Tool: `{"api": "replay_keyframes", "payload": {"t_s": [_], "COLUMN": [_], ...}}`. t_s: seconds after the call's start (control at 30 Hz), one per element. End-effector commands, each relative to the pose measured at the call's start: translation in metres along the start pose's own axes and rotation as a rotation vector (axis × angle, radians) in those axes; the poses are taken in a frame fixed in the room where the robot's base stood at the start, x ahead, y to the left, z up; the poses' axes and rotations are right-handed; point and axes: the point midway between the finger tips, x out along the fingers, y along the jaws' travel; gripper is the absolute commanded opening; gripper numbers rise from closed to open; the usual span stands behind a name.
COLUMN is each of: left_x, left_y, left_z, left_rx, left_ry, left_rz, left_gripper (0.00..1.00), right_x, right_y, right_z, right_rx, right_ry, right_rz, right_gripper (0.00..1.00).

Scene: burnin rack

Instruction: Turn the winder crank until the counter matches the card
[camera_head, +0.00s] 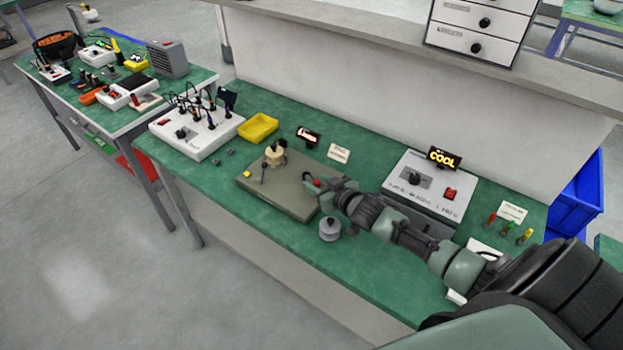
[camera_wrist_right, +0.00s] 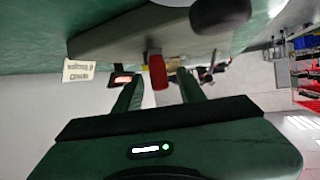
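The winder has an olive base plate (camera_head: 262,194) with a tan spool (camera_head: 275,155) on it. Its crank has a red handle (camera_head: 316,182), also seen in the right wrist view (camera_wrist_right: 157,72). My right gripper (camera_head: 318,193) is at this handle. In the wrist view its fingers (camera_wrist_right: 158,88) stand apart, one each side of the red handle, with gaps visible. The small black counter display (camera_head: 308,136) is lit, but its digits are unreadable. The card (camera_head: 339,153) lies right of the counter; its text is too small to read. My left gripper is out of view.
A grey metal weight-like piece (camera_head: 329,229) stands in front of the winder. A grey box (camera_head: 426,186) with a "COOL" display stands to the right. A yellow tray (camera_head: 258,128) and a white test box (camera_head: 195,131) are to the left. Small coloured screwdriver-like pieces (camera_head: 507,229) stand at right.

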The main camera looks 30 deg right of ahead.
Motion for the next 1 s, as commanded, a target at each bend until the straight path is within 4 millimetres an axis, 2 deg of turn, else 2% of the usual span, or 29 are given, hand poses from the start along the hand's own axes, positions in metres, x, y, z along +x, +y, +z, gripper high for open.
{"api": "replay_keyframes", "payload": {"t_s": [0.2, 0.4, 0.57, 0.6, 0.7, 0.73, 1.0], "left_x": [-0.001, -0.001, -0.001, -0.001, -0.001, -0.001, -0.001], "left_y": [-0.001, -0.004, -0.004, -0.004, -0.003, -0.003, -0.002], "left_z": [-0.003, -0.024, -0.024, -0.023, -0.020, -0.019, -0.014], "left_rx": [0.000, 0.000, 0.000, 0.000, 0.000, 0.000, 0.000], "left_ry": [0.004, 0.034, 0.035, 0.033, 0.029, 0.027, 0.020], "left_rz": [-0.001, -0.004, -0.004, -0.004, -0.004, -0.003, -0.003], "left_gripper": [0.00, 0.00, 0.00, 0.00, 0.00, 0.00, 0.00], "right_x": [0.023, 0.028, 0.028, 0.028, 0.028, 0.028, 0.028], "right_y": [0.000, 0.000, 0.000, 0.000, 0.000, 0.000, 0.000], "right_z": [-0.001, 0.000, 0.000, 0.000, 0.000, 0.000, 0.000], "right_rx": [0.001, 0.000, 0.000, 0.000, 0.000, 0.000, 0.001], "right_ry": [0.002, 0.000, 0.000, 0.000, 0.000, 0.000, 0.000], "right_rz": [0.000, 0.000, 0.000, 0.000, 0.000, 0.000, 0.000], "right_gripper": [0.40, 0.40, 0.40, 0.34, 0.06, 0.00, 0.00]}}
